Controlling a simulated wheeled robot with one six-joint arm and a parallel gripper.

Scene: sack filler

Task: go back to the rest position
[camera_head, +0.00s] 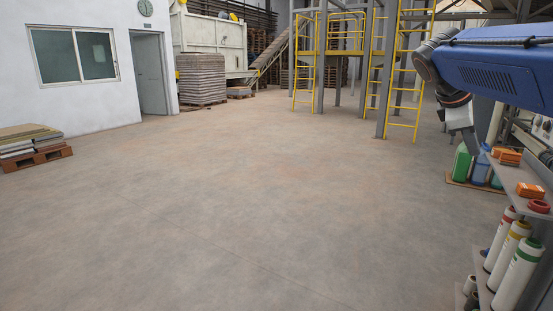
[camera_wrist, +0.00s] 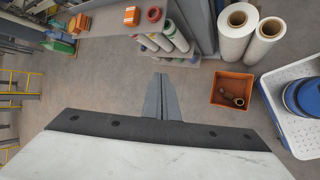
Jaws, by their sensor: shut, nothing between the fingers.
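My gripper (camera_wrist: 160,97) shows in the wrist view with its two grey fingers together and nothing between them. It hangs over bare floor, in front of a shelf with tubes. In the head view my blue arm (camera_head: 500,68) reaches in from the right edge and its dark wrist bends downward above the shelf. The fingertips are hard to make out there.
At right are a shelf (camera_head: 525,185) with orange boxes (camera_head: 506,156) and tubes (camera_head: 519,270). The wrist view shows white rolls (camera_wrist: 237,28), an orange bin (camera_wrist: 233,88) and a blue bucket (camera_wrist: 303,97) on a white tray (camera_wrist: 272,85). The middle floor (camera_head: 240,200) is clear.

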